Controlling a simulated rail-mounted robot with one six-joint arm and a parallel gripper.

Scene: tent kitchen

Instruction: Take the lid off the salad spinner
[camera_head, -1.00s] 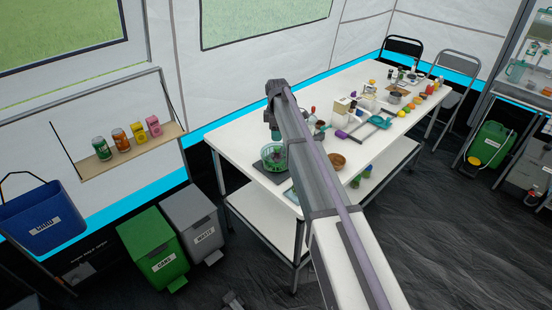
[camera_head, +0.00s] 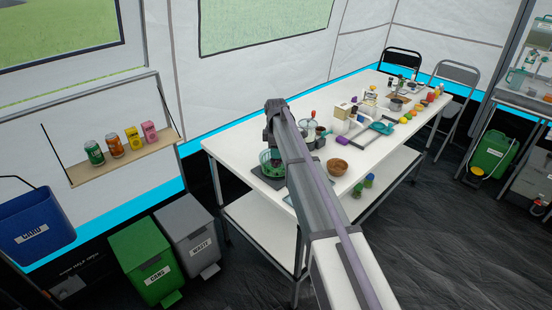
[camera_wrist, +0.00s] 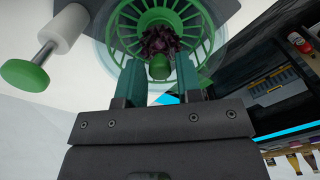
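The salad spinner (camera_head: 271,167) is a clear bowl with a green basket, near the table's left end. In the wrist view its green basket (camera_wrist: 207,38) shows from above, with dark red leaves in the middle. A green knob (camera_wrist: 160,68) shows in front of the leaves, between the fingertips. A clear lid is hard to make out. My gripper (camera_wrist: 161,72) is open, its two teal fingers either side of the knob, with a small gap showing. In the head view my gripper (camera_head: 270,142) is just above the spinner, and my arm covers part of that area.
The spinner stands on a dark mat (camera_head: 263,180). A white roller (camera_wrist: 64,28) with a green end is at left in the wrist view. A wooden bowl (camera_head: 337,167) and several kitchen items lie to the right on the white table (camera_head: 226,152).

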